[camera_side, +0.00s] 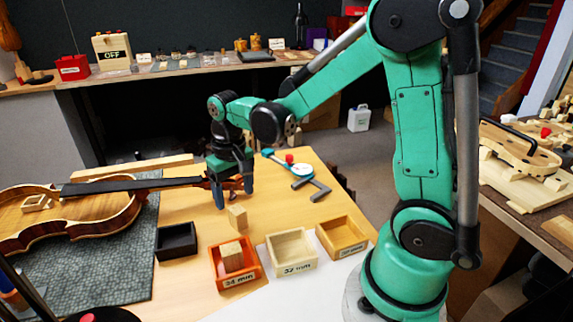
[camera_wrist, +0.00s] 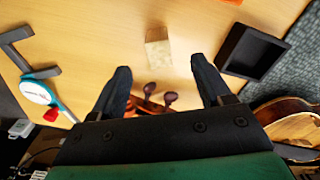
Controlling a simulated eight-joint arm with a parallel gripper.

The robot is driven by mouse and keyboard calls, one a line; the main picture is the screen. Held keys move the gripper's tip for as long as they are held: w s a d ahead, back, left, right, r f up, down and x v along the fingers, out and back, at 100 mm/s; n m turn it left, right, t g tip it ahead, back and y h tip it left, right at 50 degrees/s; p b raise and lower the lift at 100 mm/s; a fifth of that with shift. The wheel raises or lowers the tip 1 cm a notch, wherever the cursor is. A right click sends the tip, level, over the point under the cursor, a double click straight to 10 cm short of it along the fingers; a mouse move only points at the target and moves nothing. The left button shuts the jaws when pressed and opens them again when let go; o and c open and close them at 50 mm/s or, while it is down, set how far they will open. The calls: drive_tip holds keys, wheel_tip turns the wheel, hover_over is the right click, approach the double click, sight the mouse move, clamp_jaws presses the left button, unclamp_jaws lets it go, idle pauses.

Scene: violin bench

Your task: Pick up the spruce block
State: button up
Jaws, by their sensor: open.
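A small pale wooden block (camera_side: 237,217), which looks like the spruce block, stands on the tan table, clear of the trays. My gripper (camera_side: 233,197) is open and empty, pointing down just behind and above this block. In the wrist view the block (camera_wrist: 158,55) shows ahead of the gap between my two dark fingers (camera_wrist: 160,70), apart from both. A second pale block (camera_side: 232,257) is in the orange tray (camera_side: 248,279) labelled 34 mm.
A black tray (camera_side: 176,241) stands left of the block. A pale tray (camera_side: 291,250) and a brown-orange tray (camera_side: 341,237) stand to its right. A violin (camera_side: 75,217) lies on a grey mat, its neck reaching my gripper. A dial gauge (camera_side: 301,171) lies behind right.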

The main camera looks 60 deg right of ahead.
sight(237, 209)
drive_tip(key=shift+d+f, duration=0.1)
drive_tip(key=shift+f, duration=2.9)
clamp_jaws()
